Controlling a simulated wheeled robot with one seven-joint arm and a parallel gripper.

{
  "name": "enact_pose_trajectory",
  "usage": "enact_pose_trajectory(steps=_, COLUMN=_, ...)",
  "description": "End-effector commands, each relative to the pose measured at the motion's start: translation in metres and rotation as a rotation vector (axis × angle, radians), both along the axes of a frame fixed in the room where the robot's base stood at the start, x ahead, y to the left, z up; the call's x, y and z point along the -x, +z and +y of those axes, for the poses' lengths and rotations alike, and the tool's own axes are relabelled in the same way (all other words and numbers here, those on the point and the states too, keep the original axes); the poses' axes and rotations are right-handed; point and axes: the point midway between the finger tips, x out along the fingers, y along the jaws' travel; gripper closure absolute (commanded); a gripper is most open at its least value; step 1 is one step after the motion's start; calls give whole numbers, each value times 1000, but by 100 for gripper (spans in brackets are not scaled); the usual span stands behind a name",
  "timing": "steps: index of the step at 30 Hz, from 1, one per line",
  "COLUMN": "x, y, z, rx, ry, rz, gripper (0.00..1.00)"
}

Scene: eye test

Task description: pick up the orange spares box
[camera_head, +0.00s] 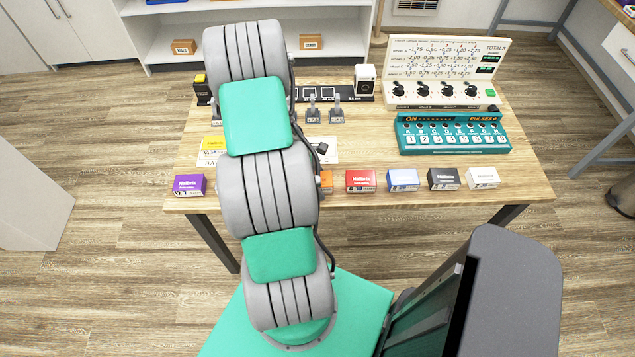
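A small orange box (326,182) stands on the near edge of the wooden table, just left of a red box (360,181). Only a narrow strip of its right side shows; my arm covers the rest, so I cannot read its label. My arm rises through the left middle of the view and bends over the table. My gripper does not show, so I cannot see what it holds or where it is relative to the orange box.
The table (535,186) also bears purple (189,186), blue (403,180), black (443,179) and white (482,178) boxes in the front row. A teal pulse panel (453,135) and totals board (447,60) stand back right.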

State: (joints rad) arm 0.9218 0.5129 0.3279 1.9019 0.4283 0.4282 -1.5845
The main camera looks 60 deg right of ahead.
Motion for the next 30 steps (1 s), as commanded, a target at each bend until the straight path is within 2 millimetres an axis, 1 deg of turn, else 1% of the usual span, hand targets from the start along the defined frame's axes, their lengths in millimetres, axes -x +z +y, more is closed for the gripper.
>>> enact_pose_trajectory(steps=5, x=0, y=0, z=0, rx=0, ry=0, rz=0, gripper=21)
enact_pose_trajectory(steps=30, x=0, y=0, z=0, rx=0, ry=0, rz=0, gripper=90)
